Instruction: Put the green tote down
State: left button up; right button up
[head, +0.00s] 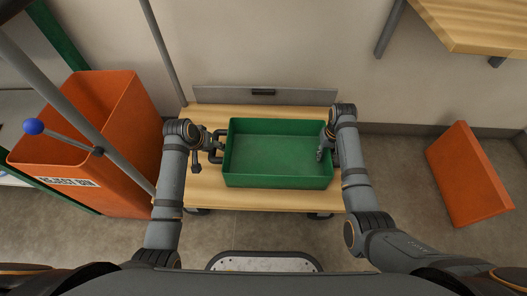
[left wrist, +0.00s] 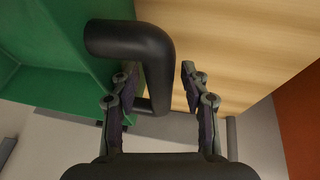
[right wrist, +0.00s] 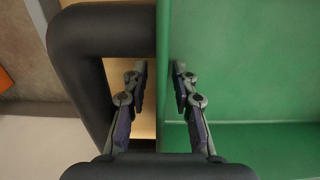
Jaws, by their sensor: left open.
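The empty green tote (head: 277,181) is level over the wooden cart top (head: 265,197) and appears to rest on it. Its black left handle (head: 218,147) also shows in the left wrist view (left wrist: 130,42). My left gripper (head: 218,141) is open at this handle, with the bar between its spread fingers (left wrist: 160,85). My right gripper (head: 323,148) is at the tote's right wall. In the right wrist view its parted fingers (right wrist: 160,75) straddle the green wall, one inside the tote. A gap shows beside the wall. The black right handle (right wrist: 82,60) lies beside this gripper.
An orange reject bin (head: 82,140) stands left of the cart, behind a grey post (head: 75,115). An orange box-like object (head: 470,173) is on the floor at the right. A wooden shelf (head: 475,25) juts in at upper right. Narrow bare wood surrounds the tote.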

pick_arm(q)
jog(key=v, duration=1.2)
pick_arm(e)
notch_tip(320, 180, up, 8)
jog(key=shift+f, duration=0.25)
